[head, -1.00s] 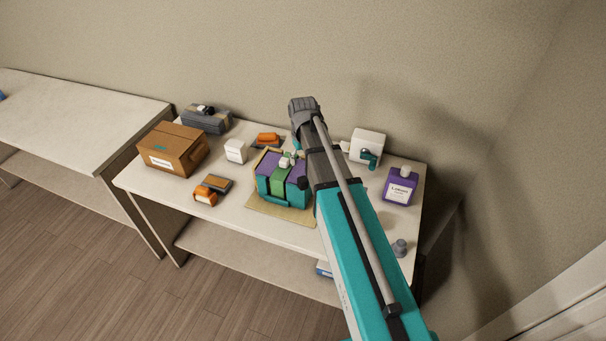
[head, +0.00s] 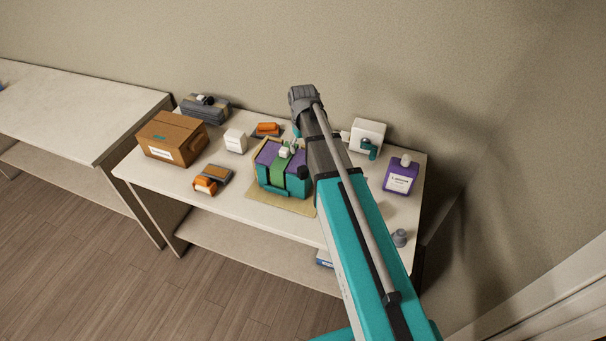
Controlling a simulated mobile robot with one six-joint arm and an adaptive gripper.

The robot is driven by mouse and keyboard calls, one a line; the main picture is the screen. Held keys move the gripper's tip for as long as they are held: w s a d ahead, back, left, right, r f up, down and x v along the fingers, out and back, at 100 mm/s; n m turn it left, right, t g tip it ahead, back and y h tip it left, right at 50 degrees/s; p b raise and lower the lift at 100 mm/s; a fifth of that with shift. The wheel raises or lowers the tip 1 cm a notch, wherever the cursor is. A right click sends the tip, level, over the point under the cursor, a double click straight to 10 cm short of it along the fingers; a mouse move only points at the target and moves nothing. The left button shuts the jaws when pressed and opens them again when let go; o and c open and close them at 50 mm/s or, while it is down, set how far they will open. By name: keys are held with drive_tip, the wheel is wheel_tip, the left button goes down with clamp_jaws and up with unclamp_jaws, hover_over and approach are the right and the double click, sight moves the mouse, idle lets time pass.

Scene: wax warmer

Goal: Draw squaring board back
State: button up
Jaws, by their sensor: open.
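My teal and grey arm (head: 362,230) rises from the lower right and ends, as far as I can see, in a dark grey joint above the back of the table. My gripper is not clearly visible; the arm hides what lies behind it. A purple block with a green band (head: 275,180) sits in a teal holder (head: 272,190) on a tan mat, left of the arm. A small white piece (head: 285,152) shows above the band. I cannot tell for certain which part is the squaring board; the arm covers the right side of this group.
The white table (head: 240,205) also holds a cardboard box (head: 170,137), a dark case (head: 205,108), a white block (head: 235,140), orange items, a white dispenser (head: 368,135), a purple bottle (head: 400,177) and a grey knob (head: 399,238). The table's front strip is mostly clear.

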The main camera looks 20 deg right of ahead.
sight(303, 168)
drive_tip(key=shift+f+b, duration=5.9)
drive_tip(key=shift+f, duration=0.3)
